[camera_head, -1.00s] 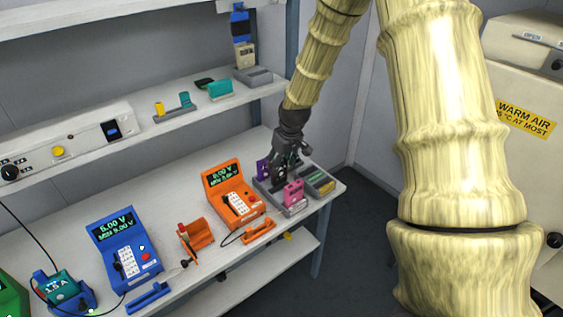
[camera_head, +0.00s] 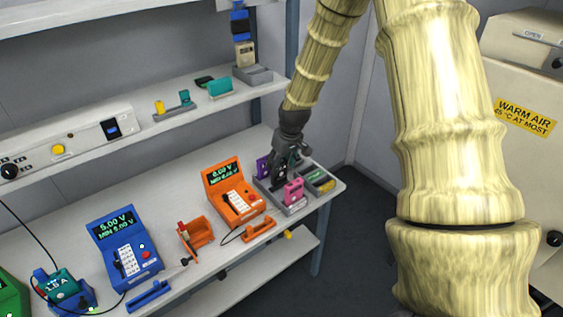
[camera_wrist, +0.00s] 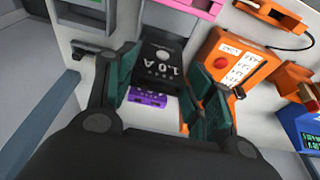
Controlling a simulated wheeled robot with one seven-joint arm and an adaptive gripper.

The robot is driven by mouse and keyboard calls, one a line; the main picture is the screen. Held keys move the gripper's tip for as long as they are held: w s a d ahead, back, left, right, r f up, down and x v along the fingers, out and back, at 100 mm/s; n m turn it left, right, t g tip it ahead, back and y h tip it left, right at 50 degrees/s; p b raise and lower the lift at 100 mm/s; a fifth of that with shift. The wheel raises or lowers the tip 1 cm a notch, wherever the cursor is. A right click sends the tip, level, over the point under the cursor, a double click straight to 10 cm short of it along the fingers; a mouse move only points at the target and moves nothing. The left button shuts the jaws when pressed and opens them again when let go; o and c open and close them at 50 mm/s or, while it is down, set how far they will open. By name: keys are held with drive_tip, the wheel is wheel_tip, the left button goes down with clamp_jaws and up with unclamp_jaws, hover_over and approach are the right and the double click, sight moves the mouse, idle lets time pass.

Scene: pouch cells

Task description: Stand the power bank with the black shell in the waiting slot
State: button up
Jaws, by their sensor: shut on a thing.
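The black power bank (camera_wrist: 162,68), marked 1.0 A, sits between the green-padded fingers of my gripper (camera_wrist: 168,90) in the wrist view. My gripper is shut on it. In the head view my gripper (camera_head: 283,177) is low over the grey rack (camera_head: 298,208) at the right end of the bench; the dark bank is hard to separate from the fingers there. A purple bank (camera_head: 263,166) stands just left of my gripper, and a pink bank (camera_head: 293,191) stands just in front. I cannot tell whether the black bank touches the rack; the slot under it is hidden.
An orange tester (camera_head: 232,192) stands close to the left of the rack, with an orange holder (camera_head: 195,235) and a blue tester (camera_head: 124,247) farther left. A grey tray with green and yellow items (camera_head: 320,180) is at right. An upper shelf (camera_head: 220,103) runs behind.

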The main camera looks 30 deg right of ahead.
sight(281, 172)
drive_tip(key=shift+f+b, duration=1)
drive_tip(key=shift+f, duration=1.55)
idle(0.5)
drive_tip(key=o, duration=1.1)
drive_tip(key=shift+r, duration=0.15)
drive_tip(key=shift+v, duration=5.85)
